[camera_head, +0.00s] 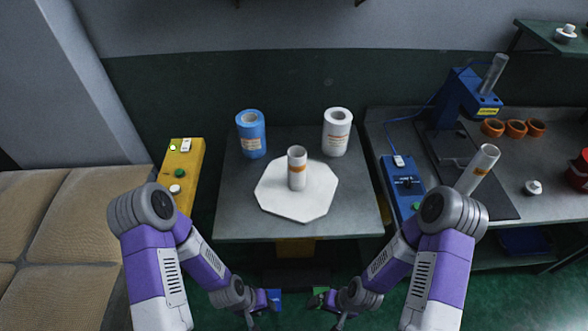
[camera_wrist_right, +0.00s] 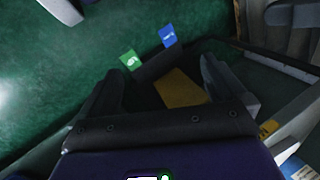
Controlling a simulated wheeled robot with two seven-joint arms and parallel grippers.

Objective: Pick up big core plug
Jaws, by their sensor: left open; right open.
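Two white plug-like pieces are candidates for the big core plug. A white and red plug (camera_head: 532,187) sits on the right bench, and another white one (camera_head: 566,31) sits on the upper right shelf. I cannot tell by size which is the big one. My left gripper (camera_head: 272,302) and my right gripper (camera_head: 320,301) are low in front of the middle table, far from both. Their fingers are small and dark in the head view. In the right wrist view my right gripper (camera_wrist_right: 166,82) has its fingers apart with nothing between them.
The middle table (camera_head: 230,225) holds a blue roll (camera_head: 251,140), a white roll (camera_head: 337,130) and an octagonal white plate (camera_head: 275,205) with an upright core (camera_head: 297,158). The right bench carries a blue press (camera_head: 470,95), orange rings (camera_head: 515,129) and a tilted white tube (camera_head: 478,168).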

